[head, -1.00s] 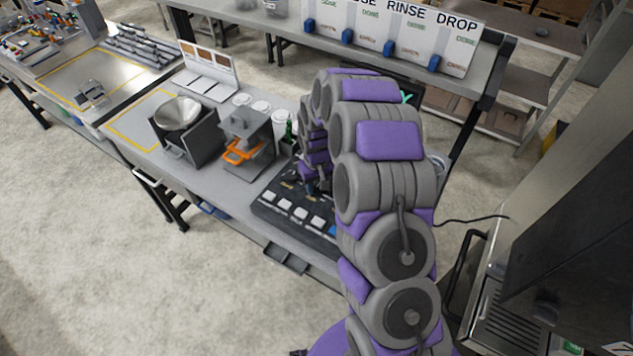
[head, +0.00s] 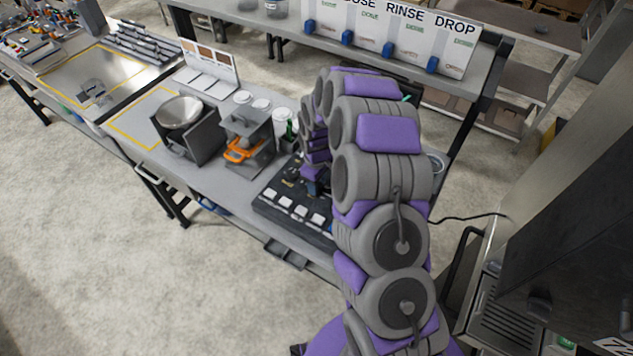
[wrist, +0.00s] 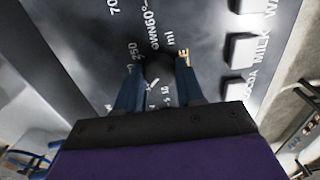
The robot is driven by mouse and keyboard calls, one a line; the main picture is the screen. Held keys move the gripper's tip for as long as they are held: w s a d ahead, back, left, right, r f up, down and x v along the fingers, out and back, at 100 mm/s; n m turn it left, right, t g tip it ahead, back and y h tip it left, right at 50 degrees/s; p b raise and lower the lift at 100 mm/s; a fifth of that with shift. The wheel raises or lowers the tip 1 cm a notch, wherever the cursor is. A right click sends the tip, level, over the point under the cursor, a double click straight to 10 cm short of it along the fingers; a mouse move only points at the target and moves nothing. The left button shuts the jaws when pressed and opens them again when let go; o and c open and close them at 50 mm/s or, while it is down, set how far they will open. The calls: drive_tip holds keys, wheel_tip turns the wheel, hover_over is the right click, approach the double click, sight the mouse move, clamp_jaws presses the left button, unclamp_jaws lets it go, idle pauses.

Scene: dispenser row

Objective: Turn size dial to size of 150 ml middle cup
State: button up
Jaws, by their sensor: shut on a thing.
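The size dial (wrist: 160,67) is a dark round knob on the black control panel (wrist: 90,50). In the wrist view it sits between the two blue-grey fingers of my gripper (wrist: 159,85), which is shut on it. Markings "250" and "ml" show around the dial. Other marks lie partly between the fingers, and I cannot read where the dial points. In the head view the panel (head: 268,207) lies on the bench, and my arm hides most of its right side. My gripper (head: 312,188) is down at the panel there.
White square buttons (wrist: 241,48) labelled "MILK" and others run beside the dial. A grey machine with an orange handle (head: 240,153) and a metal bowl (head: 180,112) on a dark stand are left of the panel. A white cup (head: 282,120) stands behind. A sign board (head: 395,35) is at the back.

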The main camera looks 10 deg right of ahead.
drive_tip(key=shift+w, duration=0.1)
drive_tip(key=o, duration=1)
drive_tip(key=shift+o, duration=0.2)
wheel_tip(320, 180, up, 17)
drive_tip(key=shift+r+p, duration=0.15)
drive_tip(key=shift+p, duration=0.25)
drive_tip(key=s+r+m+g+b, duration=0.1)
drive_tip(key=s+r+m+b, duration=0.2)
drive_tip(key=s, duration=3.6)
drive_tip(key=m+b, duration=0.3)
drive_tip(key=m, duration=0.3)
drive_tip(key=shift+s+r+g, duration=0.2)
drive_tip(key=shift+g, duration=0.2)
